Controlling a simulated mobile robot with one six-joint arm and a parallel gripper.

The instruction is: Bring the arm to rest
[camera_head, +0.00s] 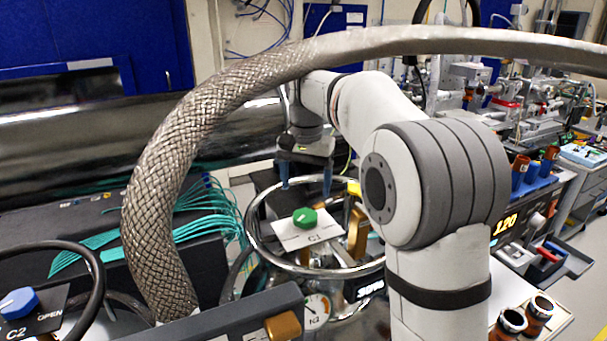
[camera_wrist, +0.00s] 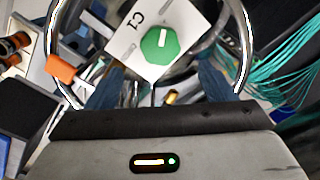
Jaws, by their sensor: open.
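My arm is bent over from the right in the head view, its white and grey links in front of the bench. My gripper (camera_head: 306,186) points down above the green knob (camera_head: 304,217) on the white C1 plate (camera_head: 296,236). Its two blue fingers are apart with nothing between them. In the wrist view the fingers (camera_wrist: 160,88) show at either side below the green knob (camera_wrist: 161,44), and the C1 plate (camera_wrist: 139,17) lies beyond them. The gripper looks apart from the knob. A metal ring (camera_head: 253,228) surrounds the plate.
A thick braided hose (camera_head: 152,215) arches across the front and over my arm. A blue C2 knob (camera_head: 19,303) sits at the lower left. Teal cables (camera_head: 205,222) run left of the ring. A pressure gauge (camera_head: 316,310) is below it. Orange-brown cylinders (camera_head: 538,310) stand at the lower right.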

